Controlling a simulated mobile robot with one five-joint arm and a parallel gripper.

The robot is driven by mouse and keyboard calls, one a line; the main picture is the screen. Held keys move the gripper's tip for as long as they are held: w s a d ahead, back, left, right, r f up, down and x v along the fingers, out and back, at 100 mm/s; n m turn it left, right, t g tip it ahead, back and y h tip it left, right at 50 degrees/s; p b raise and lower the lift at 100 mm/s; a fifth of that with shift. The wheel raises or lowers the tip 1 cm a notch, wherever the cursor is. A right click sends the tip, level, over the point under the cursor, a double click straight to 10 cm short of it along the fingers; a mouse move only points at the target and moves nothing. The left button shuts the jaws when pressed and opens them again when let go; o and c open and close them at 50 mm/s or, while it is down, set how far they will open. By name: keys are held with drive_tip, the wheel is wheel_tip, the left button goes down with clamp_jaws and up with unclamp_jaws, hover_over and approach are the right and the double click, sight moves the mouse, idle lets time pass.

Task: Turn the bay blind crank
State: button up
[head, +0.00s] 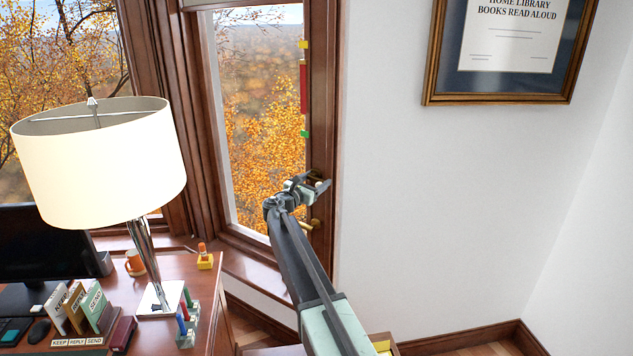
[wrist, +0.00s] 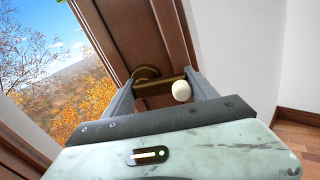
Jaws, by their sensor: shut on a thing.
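The bay blind crank (wrist: 147,73) is on the brown wooden window frame. It has a round brass plate, a brass arm and a cream ball knob (wrist: 181,91). My gripper (wrist: 161,90) is shut on the crank, with the brass arm and knob between its fingers. The exact contact points are hard to make out. In the head view my gripper (head: 309,186) is at the right post of the window, and it partly hides the crank. The lower edge of a pale blind (head: 204,3) shows at the top of the window.
Yellow, red and green marks (head: 303,88) run up the window post above the crank. A brass handle (head: 312,225) sits below it. A desk (head: 188,268) with a large lamp (head: 100,165) stands at left. The white wall (head: 460,210) at right is clear below a framed certificate (head: 510,50).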

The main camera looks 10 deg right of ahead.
drive_tip(key=shift+f, duration=0.1)
drive_tip(key=m, duration=0.4)
drive_tip(key=shift+w+a+f+b, duration=0.1)
drive_tip(key=shift+f+b, duration=0.25)
drive_tip(key=shift+b, duration=0.05)
drive_tip(key=m, duration=0.4)
drive_tip(key=shift+w+a+f+m+b, duration=0.2)
drive_tip(key=shift+f+m+b, duration=0.1)
drive_tip(key=shift+b, duration=0.05)
drive_tip(key=m, duration=0.3)
drive_tip(key=shift+w+a+f+m, duration=0.2)
drive_tip(key=shift+m, duration=0.1)
drive_tip(key=shift+w+a+m, duration=0.15)
drive_tip(key=shift+m, duration=0.8)
drive_tip(key=shift+w+a+m, duration=0.1)
drive_tip(key=shift+m, duration=0.85)
drive_tip(key=shift+m, duration=0.3)
drive_tip(key=o, duration=1.4)
drive_tip(key=shift+c, duration=0.2)
